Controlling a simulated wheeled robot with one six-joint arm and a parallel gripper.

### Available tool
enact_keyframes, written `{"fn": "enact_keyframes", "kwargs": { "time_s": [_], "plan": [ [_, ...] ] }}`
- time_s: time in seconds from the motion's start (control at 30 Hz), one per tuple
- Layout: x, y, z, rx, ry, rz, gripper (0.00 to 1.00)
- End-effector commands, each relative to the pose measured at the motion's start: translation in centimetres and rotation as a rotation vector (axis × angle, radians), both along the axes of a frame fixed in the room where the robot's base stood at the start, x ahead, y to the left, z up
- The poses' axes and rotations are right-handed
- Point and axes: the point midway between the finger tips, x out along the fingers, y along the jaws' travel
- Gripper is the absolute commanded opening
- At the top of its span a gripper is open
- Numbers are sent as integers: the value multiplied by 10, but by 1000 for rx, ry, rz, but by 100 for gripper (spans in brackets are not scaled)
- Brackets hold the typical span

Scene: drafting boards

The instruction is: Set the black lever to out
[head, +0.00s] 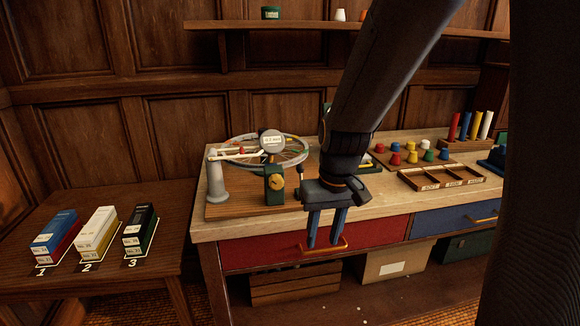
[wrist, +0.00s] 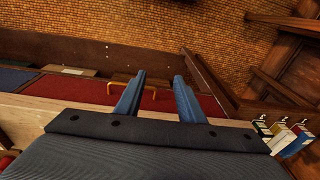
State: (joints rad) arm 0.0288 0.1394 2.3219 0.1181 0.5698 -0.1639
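I cannot make out a black lever for certain in either view. A pale arm with a red knob (head: 239,150) reaches across the wheel. My gripper (head: 324,243) points down in front of the bench, right of this device. It is open and empty, its blue fingers apart; they also show in the wrist view (wrist: 157,100). My arm hides part of the bench behind it.
A red drawer (head: 270,247) with a brass handle lies behind my fingers; a blue drawer (head: 440,222) is to its right. Coloured pegs (head: 411,156) and a divided wooden tray (head: 440,180) stand on the right. A side table (head: 105,275) holds three numbered boxes.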

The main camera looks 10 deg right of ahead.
Motion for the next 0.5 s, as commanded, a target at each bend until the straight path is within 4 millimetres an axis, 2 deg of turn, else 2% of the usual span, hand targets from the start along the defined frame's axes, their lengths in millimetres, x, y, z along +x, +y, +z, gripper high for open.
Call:
{"fn": "enact_keyframes", "kwargs": {
  "time_s": [0.03,0.1,0.2,0.33,0.4,0.5],
  "plan": [
    [33,-2,23,13,-36,12,35],
    [77,-3,44,28,-90,38,35],
    [132,-6,70,44,-160,71,35],
    [182,-11,93,54,-230,101,35],
    [198,-13,99,56,-251,111,35],
    [209,-15,100,57,-267,118,35]
  ]
}}
